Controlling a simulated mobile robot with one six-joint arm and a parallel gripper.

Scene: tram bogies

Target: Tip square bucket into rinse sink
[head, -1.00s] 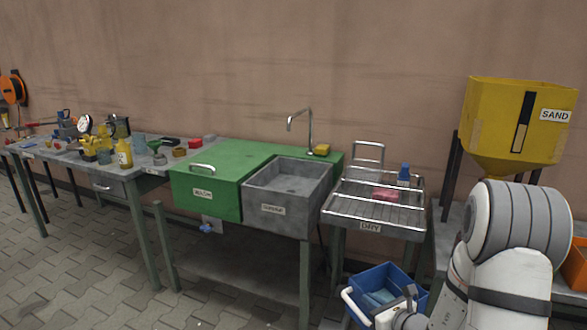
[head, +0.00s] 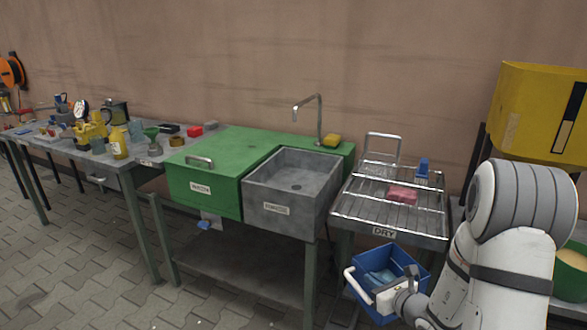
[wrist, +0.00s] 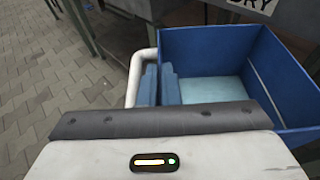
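The square bucket (head: 401,255) is blue with a white handle, and pale blue contents show inside it. It hangs low in front of the drying rack and also fills much of the wrist view (wrist: 258,75). My gripper (head: 388,300) is at the bucket's near side, at the white handle.
A green lidded wash sink (head: 205,190) adjoins the rinse sink. A tap (head: 318,115) and a yellow sponge (head: 332,140) stand behind. The drying rack (head: 395,215) holds a pink sponge (head: 403,194) and a blue brush (head: 422,168). A yellow sand hopper (head: 535,115) stands right.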

